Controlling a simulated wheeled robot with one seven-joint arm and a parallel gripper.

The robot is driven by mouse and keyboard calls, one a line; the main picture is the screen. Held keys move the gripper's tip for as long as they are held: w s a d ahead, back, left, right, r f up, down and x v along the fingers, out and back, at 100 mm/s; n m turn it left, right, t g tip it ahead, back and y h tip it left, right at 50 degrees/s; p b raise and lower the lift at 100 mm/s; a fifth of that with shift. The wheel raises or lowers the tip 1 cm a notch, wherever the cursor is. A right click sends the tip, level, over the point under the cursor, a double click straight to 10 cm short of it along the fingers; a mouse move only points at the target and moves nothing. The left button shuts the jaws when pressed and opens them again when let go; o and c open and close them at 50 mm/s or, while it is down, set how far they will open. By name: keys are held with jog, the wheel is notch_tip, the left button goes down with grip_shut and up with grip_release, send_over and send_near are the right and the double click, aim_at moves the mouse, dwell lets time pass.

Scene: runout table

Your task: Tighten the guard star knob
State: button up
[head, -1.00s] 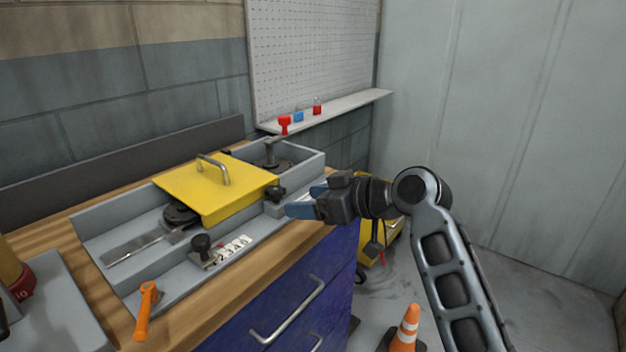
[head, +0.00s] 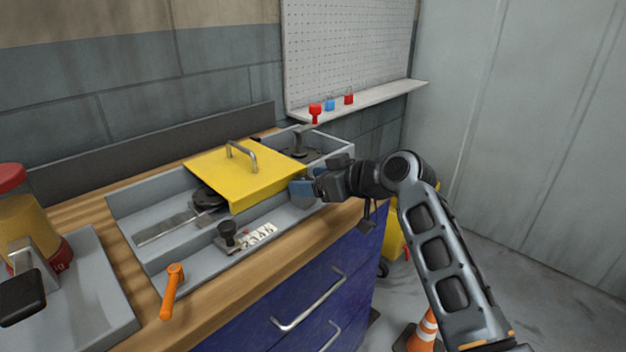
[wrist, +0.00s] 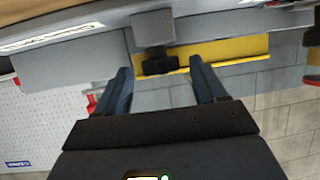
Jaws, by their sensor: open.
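The yellow guard (head: 240,178) with a bar handle lies over the grey runout tray (head: 165,252). The black guard star knob (wrist: 161,65) shows in the wrist view in front of the guard's yellow edge, below a grey block. My gripper (head: 299,189) is at the right end of the guard in the head view, where it hides the knob. In the wrist view its two blue fingers are open, one on each side of the knob, with gaps visible. I cannot tell whether the fingertips reach fully around the knob.
A black knob (head: 228,232) beside a number strip and an orange lever (head: 172,291) are at the tray's front. A red-capped yellow container (head: 28,228) stands left. Red and blue items sit on the shelf (head: 370,108). A traffic cone (head: 424,333) stands on the floor.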

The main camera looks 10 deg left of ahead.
jog(key=shift+c, duration=0.4)
jog(key=c, duration=1)
jog(key=m+p, duration=0.1)
jog(key=t+h+p, duration=0.1)
jog(key=m+t+h+p, duration=0.1)
jog(key=p, duration=0.1)
jog(key=shift+s+a+r+m, duration=0.2)
jog(key=shift+s+a+m, duration=0.1)
jog(key=shift+s, duration=0.05)
jog(key=shift+a+f+m+t+h+p, duration=0.1)
jog(key=shift+m+t+h+p, duration=0.65)
jog(key=shift+p, duration=0.4)
jog(key=shift+f+m+h, duration=0.1)
jog(key=shift+m+h, duration=0.25)
jog(key=o, duration=1.1)
